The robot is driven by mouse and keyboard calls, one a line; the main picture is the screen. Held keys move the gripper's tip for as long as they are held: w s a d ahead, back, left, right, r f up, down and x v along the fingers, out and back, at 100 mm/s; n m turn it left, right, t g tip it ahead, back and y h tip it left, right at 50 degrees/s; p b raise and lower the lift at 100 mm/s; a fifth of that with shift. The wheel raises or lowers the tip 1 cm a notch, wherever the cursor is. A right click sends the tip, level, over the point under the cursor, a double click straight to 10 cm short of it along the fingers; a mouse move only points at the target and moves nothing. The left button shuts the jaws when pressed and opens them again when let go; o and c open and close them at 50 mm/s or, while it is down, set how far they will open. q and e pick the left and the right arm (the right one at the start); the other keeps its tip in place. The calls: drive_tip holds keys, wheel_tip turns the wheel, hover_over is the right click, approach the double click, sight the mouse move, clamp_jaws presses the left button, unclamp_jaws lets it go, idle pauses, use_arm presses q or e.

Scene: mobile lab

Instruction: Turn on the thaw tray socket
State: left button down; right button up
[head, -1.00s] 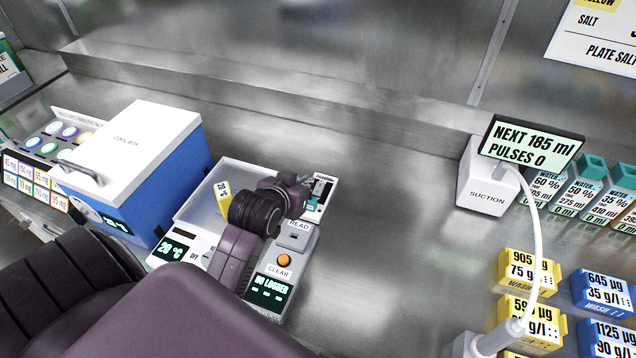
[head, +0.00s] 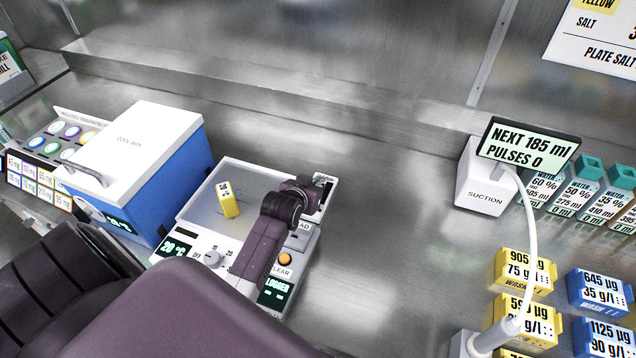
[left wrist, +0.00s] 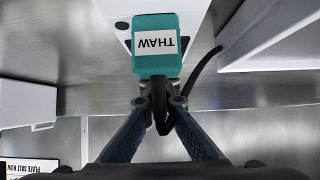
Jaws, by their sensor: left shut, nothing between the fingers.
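The thaw tray (head: 202,208) is a shallow tray with a 20 °C display and a dial, with a yellow block on it. At its far right corner is a small pale unit (head: 328,184), partly hidden by my left gripper (head: 312,190); I cannot make out a switch. The left wrist view shows a teal plug (left wrist: 155,58) labelled THAW, upside down, against a white housing (left wrist: 197,22). A black cable leaves the plug's lower end. My left gripper (left wrist: 159,103) is shut and empty, its tips close by the plug and cable; contact is unclear. My right gripper is not in view.
A logger unit with an orange CLEAR button (head: 285,259) stands right of the tray, under my left arm. A blue and white cool box (head: 150,150) stands left. The suction unit (head: 486,190) and several labelled blocks are at right. The bench between is clear.

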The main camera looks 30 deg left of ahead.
use_arm(q)
drive_tip(key=shift+w+f, duration=0.2)
drive_tip(key=shift+f, duration=0.05)
idle(0.3)
drive_tip(key=shift+w+a, duration=0.1)
drive_tip(key=shift+w, duration=0.05)
drive_tip(key=shift+w+a+r, duration=0.15)
drive_tip(key=shift+w, duration=0.45)
drive_tip(key=shift+r+p, duration=0.15)
drive_tip(key=shift+p, duration=0.2)
